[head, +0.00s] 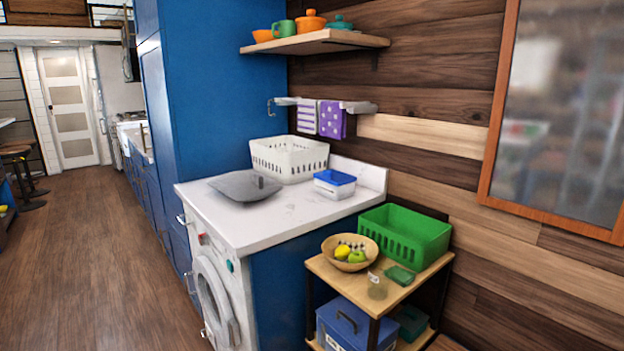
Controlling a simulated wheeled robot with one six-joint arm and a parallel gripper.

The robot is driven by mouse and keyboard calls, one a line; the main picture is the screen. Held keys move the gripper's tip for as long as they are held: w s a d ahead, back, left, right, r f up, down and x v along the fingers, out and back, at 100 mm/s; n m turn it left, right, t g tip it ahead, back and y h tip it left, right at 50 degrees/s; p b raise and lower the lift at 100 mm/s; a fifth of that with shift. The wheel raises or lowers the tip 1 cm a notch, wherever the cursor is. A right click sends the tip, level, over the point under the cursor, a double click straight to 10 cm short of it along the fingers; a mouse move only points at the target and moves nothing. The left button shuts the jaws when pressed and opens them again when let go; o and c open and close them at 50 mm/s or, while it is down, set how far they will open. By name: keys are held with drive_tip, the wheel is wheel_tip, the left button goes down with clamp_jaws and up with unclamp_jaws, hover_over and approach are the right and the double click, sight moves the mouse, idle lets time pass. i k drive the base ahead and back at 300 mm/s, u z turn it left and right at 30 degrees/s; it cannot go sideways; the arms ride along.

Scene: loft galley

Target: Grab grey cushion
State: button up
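The grey cushion (240,187) lies flat on the white marble-look counter (206,207) above the washing machine, near the counter's left side. A small darker bump shows on its right part; I cannot tell what it is. The cushion is fully in view and nothing covers it. My gripper is not in view.
A white basket (289,157) stands just behind the cushion, and a blue-lidded container (334,184) is to its right. A wooden shelf unit (421,277) holds a green crate (404,236) and a fruit bowl (340,264). Bare floor (95,255) lies left of the washing machine (213,292).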

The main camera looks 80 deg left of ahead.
sight(240, 186)
drive_tip(key=u, duration=1.2)
drive_tip(key=i, duration=0.4)
drive_tip(key=u, duration=2.3)
drive_tip(key=i, duration=1.75)
drive_tip(key=z, duration=0.7)
drive_tip(key=i, duration=0.35)
drive_tip(key=z, duration=0.3)
